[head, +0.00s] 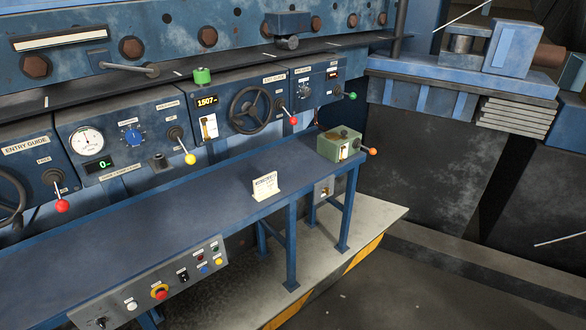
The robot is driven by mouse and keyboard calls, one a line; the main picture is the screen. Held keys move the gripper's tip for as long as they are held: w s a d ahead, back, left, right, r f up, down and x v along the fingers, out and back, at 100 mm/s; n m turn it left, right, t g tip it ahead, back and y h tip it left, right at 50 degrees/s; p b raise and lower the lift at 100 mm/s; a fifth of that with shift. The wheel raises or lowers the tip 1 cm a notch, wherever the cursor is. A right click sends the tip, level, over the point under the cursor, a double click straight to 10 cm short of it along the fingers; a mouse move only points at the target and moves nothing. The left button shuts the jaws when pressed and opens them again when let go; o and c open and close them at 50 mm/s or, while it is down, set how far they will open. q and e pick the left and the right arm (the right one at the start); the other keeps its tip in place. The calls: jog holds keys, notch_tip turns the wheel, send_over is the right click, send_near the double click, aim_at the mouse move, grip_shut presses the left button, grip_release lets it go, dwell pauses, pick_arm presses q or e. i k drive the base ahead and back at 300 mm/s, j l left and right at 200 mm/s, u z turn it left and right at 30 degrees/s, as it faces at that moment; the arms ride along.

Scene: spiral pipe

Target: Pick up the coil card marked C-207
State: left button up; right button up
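A small cream card (265,186) stands upright near the front edge of the blue bench (190,205), right of the middle. It has dark print on it, too small for me to read, so I cannot tell whether it is marked C-207. Another small pale tag (209,127) is on the control panel below the 1507 display. Neither of my grippers is in view.
A green box (340,145) with an orange-knobbed lever (371,151) sits at the bench's right end. Control panels with levers and a handwheel (250,109) line the back. A button panel (155,290) hangs at the front. Most of the bench top is clear.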

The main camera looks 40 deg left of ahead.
aim_at(266, 186)
jog(key=i+l+u, duration=0.15)
jog(key=i+u, duration=0.3)
jog(key=i, duration=0.15)
jog(key=i+l+u, duration=0.45)
jog(key=i, duration=0.15)
jog(key=i+l+u, duration=0.5)
jog(key=j, duration=0.1)
